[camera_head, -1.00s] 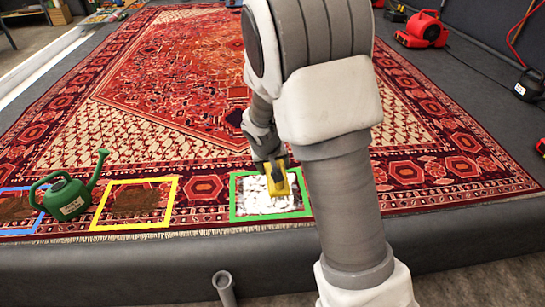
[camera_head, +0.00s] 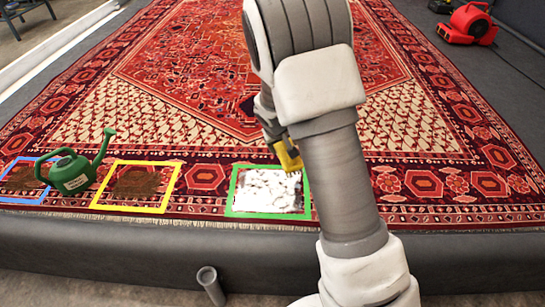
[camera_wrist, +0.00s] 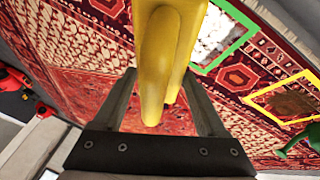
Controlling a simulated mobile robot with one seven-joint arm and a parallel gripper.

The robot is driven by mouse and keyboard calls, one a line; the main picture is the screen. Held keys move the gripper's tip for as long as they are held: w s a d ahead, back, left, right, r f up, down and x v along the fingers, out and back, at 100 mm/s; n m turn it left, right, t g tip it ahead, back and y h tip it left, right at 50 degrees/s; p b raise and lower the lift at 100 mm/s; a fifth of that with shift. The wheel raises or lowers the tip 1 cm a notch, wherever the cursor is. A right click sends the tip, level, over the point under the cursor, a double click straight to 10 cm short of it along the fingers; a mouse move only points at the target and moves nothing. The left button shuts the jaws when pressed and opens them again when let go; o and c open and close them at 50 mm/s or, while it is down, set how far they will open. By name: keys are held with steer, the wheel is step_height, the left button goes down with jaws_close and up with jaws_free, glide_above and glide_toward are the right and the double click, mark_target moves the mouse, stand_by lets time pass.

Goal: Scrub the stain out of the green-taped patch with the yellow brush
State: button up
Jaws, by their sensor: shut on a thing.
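The green-taped patch (camera_head: 234,205) lies on the rug near its front edge. It is mostly covered in white foam (camera_head: 268,190), with some darker bits showing through. The yellow brush (camera_head: 290,155) is in my gripper, above the rug at the patch's back right corner, and appears lifted clear of it. In the wrist view the brush (camera_wrist: 165,60) stands between the two fingers of my gripper (camera_wrist: 160,105), which is shut on it. The green-taped patch also shows at the top of the wrist view (camera_wrist: 238,42). My arm hides the rug just right of the patch.
A yellow-taped patch (camera_head: 133,209) with a brown stain lies left of the green one. A green watering can (camera_head: 72,177) stands between it and a blue-taped stained patch (camera_head: 20,201). A red blower (camera_head: 467,25) is at the back right. The rug's middle is clear.

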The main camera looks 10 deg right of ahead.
steer(key=w+f+n+t+y+b, duration=0.2)
steer(key=w+f+n, duration=0.3)
steer(key=f, duration=0.4)
steer(key=w+f+n+t+y+b, duration=0.2)
steer(key=w+f+n, duration=0.3)
steer(key=f, duration=0.4)
steer(key=w+a+f+n+t+y+b, duration=0.1)
steer(key=w+f+n+t+b, duration=0.1)
steer(key=w+f+n, duration=0.4)
step_height(320, 180, down, 3)
steer(key=shift+w+r+t+y, duration=0.1)
steer(key=shift+w+t+y, duration=0.3)
steer(key=shift+w, duration=0.1)
steer(key=shift+s+a, duration=0.1)
